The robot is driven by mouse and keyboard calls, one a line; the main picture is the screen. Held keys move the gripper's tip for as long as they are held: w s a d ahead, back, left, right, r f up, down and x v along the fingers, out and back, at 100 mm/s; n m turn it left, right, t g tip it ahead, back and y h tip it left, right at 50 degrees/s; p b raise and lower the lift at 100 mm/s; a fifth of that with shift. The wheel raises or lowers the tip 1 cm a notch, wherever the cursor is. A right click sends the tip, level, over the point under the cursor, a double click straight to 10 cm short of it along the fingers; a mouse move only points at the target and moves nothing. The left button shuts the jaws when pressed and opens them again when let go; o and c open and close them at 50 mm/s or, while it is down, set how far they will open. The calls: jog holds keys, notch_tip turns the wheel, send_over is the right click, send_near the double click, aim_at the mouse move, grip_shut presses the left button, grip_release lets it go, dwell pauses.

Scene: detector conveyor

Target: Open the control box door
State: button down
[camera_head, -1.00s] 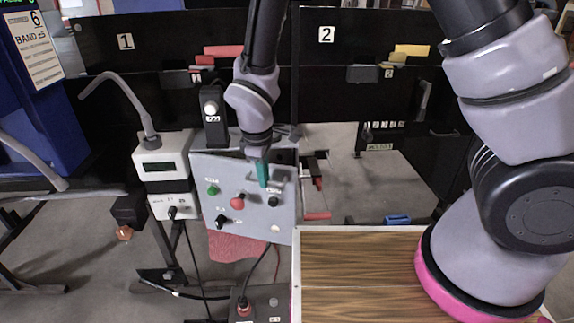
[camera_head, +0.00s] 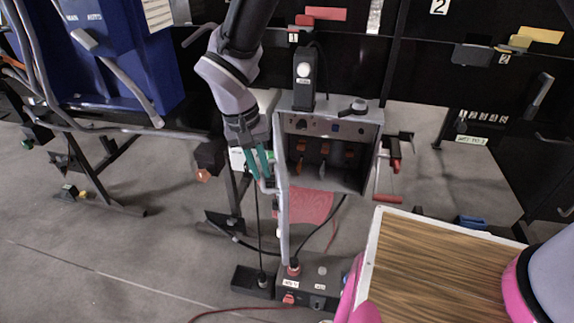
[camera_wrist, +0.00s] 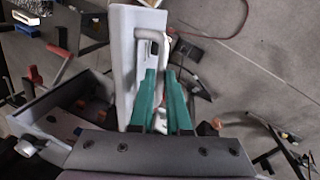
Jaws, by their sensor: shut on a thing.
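The grey control box (camera_head: 375,150) stands open toward me in the head view, with dark and orange parts inside. Its door (camera_head: 283,205) is swung out at the left side and is seen nearly edge-on. My gripper (camera_head: 263,178) with teal fingers is at the outer face of the door, shut on its handle (camera_head: 268,187). In the wrist view, the pale door (camera_wrist: 124,65) stands beside my teal fingers (camera_wrist: 161,72), and the looped handle (camera_wrist: 158,36) is at their tips. The box (camera_wrist: 50,105) lies to the left there. The door's front controls are mostly hidden in the head view.
A wooden-topped table (camera_head: 440,260) is at the lower right. A blue cabinet (camera_head: 120,60) stands at the left. A black and grey pedal box (camera_head: 310,283) with cables is on the floor below the door. The floor at the lower left is mostly clear.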

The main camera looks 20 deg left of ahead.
jog(key=shift+s+a+m, duration=0.15)
jog(key=shift+a+m, duration=0.3)
jog(key=shift+a, duration=0.4)
jog(key=shift+s+a+m, duration=0.2)
jog(key=shift+a+m, duration=0.2)
jog(key=shift+a, duration=0.5)
jog(key=shift+s+a+m, duration=0.15)
jog(key=shift+a+m, duration=0.3)
jog(key=shift+a, duration=0.4)
jog(key=c, duration=0.9)
grip_release()
jog(key=r, duration=0.3)
jog(key=a+r, duration=0.1)
jog(key=r, duration=0.3)
jog(key=a+r, duration=0.1)
jog(key=r, duration=0.2)
jog(key=shift+s+r, duration=0.25)
jog(key=shift+r, duration=0.05)
